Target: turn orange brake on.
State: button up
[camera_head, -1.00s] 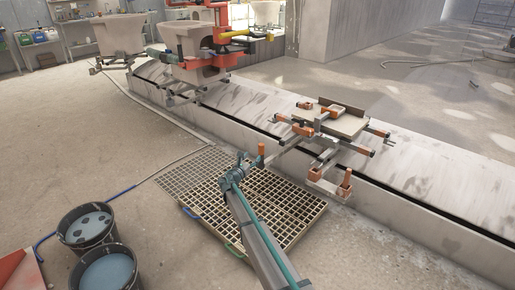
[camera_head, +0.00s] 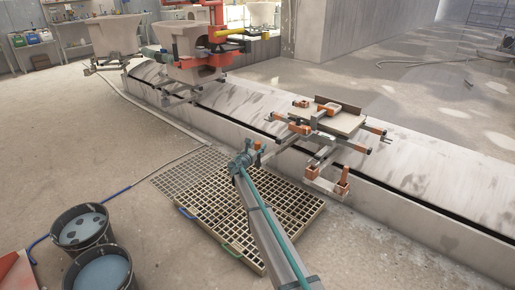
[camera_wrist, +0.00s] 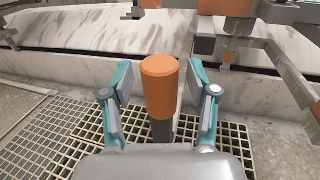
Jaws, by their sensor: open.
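The orange brake handle (camera_wrist: 159,86) is an upright orange cylinder on a dark post, in the middle of the wrist view. In the head view the orange handle (camera_head: 257,145) shows small, just beyond my gripper (camera_head: 245,159), which partly covers it. My gripper (camera_wrist: 160,98) is open, with one teal-and-grey finger on each side of the handle. Gaps show between the fingers and the handle in the wrist view. Whether the handle lies fully between the fingertips in depth is hard to tell.
A wheeled carriage with a board (camera_head: 335,120) and orange-tipped bars stands on the concrete rail (camera_head: 400,185). A floor grating (camera_head: 290,215) lies below my arm. Two buckets (camera_head: 85,226) stand at left. A red-orange machine with basins (camera_head: 195,50) is at the back.

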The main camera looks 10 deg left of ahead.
jog(key=shift+c, duration=0.2)
grip_shut()
